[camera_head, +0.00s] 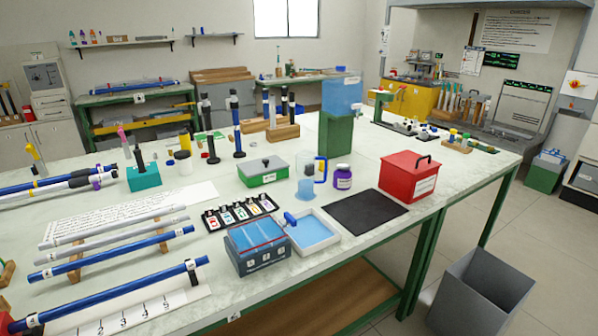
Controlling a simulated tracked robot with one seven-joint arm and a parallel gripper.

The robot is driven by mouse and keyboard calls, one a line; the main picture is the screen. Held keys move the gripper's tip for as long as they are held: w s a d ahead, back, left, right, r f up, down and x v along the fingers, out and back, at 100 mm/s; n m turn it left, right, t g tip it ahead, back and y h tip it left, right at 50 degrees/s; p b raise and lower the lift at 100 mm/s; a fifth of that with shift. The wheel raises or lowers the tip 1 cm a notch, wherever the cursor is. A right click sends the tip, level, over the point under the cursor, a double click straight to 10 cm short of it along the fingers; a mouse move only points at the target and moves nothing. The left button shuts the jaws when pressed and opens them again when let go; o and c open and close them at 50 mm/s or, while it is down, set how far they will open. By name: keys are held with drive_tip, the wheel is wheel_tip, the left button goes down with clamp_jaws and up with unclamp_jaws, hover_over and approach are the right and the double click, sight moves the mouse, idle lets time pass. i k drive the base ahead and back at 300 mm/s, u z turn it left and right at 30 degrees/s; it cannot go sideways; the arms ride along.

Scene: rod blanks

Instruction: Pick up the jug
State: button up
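A small see-through jug (305,188) with a bluish lower part and a blue loop handle on its right side stands on the worktable (375,228), near its middle. It looks upright. It stands just right of a green box with a grey lid (263,171) and left of a purple jar (343,178). Dark and yellow items show right behind or through it, and I cannot tell which. My gripper is not in view.
A white tray with a blue floor (312,231), a blue divided box (257,246) and a black mat (366,211) lie in front of the jug. A red box (409,177) stands at right, a green stand (335,135) behind. Blue rods (110,296) lie at left.

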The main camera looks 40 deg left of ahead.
sight(305, 159)
drive_tip(key=u, duration=0.35)
drive_tip(key=i, duration=0.95)
drive_tip(key=u, duration=1.05)
drive_tip(key=i, duration=0.75)
drive_tip(key=u, duration=0.3)
drive_tip(key=k, duration=0.85)
drive_tip(key=u, duration=0.2)
drive_tip(key=i, duration=0.85)
